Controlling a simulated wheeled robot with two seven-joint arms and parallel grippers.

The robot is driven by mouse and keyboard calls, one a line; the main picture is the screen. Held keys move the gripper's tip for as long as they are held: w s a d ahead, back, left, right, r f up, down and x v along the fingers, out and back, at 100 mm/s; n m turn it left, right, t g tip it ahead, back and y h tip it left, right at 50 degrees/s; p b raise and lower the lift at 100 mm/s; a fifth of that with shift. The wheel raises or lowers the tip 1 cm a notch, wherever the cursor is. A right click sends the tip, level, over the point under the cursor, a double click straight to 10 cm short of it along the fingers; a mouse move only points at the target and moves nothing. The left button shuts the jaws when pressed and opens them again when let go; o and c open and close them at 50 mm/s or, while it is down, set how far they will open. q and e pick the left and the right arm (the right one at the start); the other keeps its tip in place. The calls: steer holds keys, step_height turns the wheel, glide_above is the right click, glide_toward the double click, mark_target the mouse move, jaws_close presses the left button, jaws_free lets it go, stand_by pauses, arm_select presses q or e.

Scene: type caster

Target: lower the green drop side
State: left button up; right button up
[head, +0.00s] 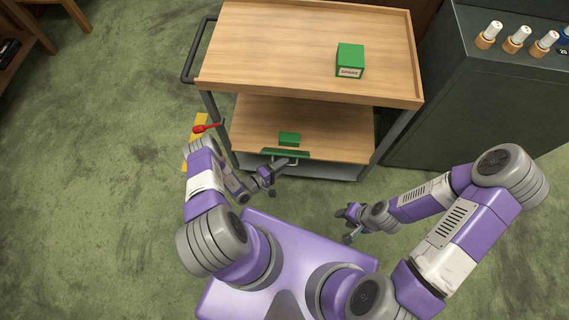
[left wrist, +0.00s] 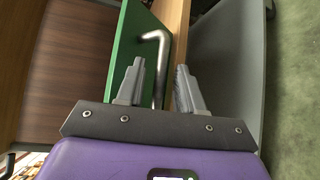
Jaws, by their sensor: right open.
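The green drop side (head: 292,153) stands at the front edge of the cart's lower shelf, with a bent metal handle on its outer face. In the left wrist view the green panel (left wrist: 128,42) fills the upper middle, and the grey handle (left wrist: 157,62) reaches down between my fingers. My left gripper (head: 272,178) is just in front of the drop side. Its fingers are spread in the left wrist view (left wrist: 160,88), with the handle between them and no clear grip on it. My right gripper (head: 345,222) is open and empty, right of my base and short of the cart.
The wooden cart (head: 270,45) has a green box (head: 349,60) on top and a small green block (head: 289,139) on its lower shelf. A red lever (head: 205,128) and a yellow object (head: 198,125) are at the cart's left. A dark cabinet (head: 470,100) stands right.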

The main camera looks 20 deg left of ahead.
arm_select(q)
steer(key=f+p+v, duration=0.1)
steer(key=v, duration=0.5)
steer(key=shift+r, duration=0.55)
steer(key=shift+s, duration=0.15)
